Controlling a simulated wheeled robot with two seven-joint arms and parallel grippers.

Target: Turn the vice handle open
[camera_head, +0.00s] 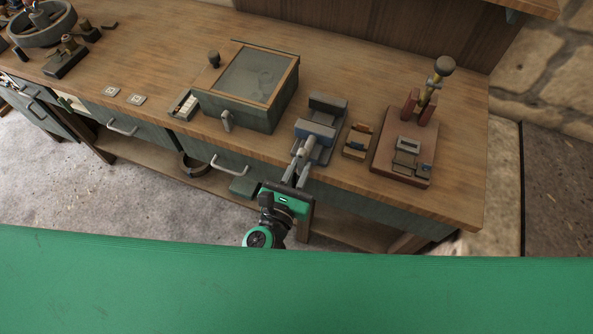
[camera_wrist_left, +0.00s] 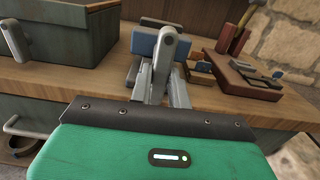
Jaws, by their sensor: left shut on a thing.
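The vice (camera_head: 326,110), blue and grey, sits at the front edge of the wooden bench. Its blue jaw also shows in the left wrist view (camera_wrist_left: 146,43). The grey vice handle (camera_head: 301,151) points toward me from the vice front; in the left wrist view the handle (camera_wrist_left: 165,60) stands up in front of the blue jaw. My left gripper (camera_head: 297,170) is at the handle, its fingers closed around it. The exact contact is partly hidden by the fingers (camera_wrist_left: 163,88). My right gripper is not in view.
A grey box with a glass lid (camera_head: 246,76) stands left of the vice. A small block tray (camera_head: 357,141) and a red-brown board with a lever (camera_head: 405,150) are on the right. Drawers with handles (camera_head: 229,166) line the bench front. A green surface fills the foreground.

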